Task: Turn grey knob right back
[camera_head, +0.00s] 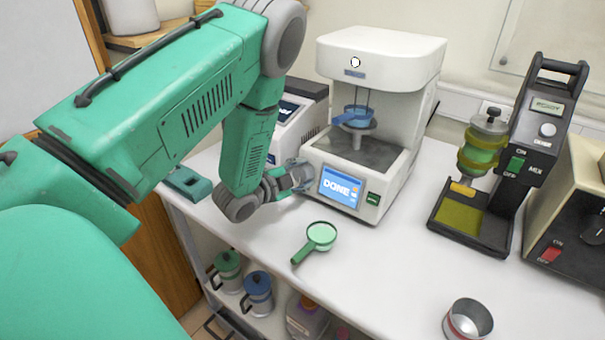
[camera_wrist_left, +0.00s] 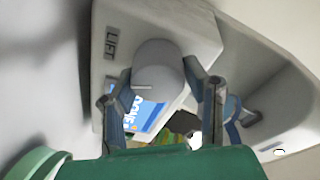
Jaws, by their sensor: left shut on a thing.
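The white testing machine (camera_head: 395,60) stands at the back middle of the bench, its screen (camera_head: 341,187) reading DONE. In the left wrist view the grey knob (camera_wrist_left: 158,65) sits on the machine's side face near the word LIFT (camera_wrist_left: 111,43). My left gripper (camera_wrist_left: 163,92) has a finger on each side of the knob and is shut on it. In the head view my left gripper (camera_head: 297,176) is at the machine's lower left side, and the knob is hidden there. My right gripper is not in view.
A green strainer (camera_head: 321,235) lies on the bench in front. A mixer (camera_head: 525,140) and a beige box with a red switch (camera_head: 551,250) stand right. A metal cup (camera_head: 468,321) is near the front edge. A blue strainer (camera_head: 356,116) is inside the machine.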

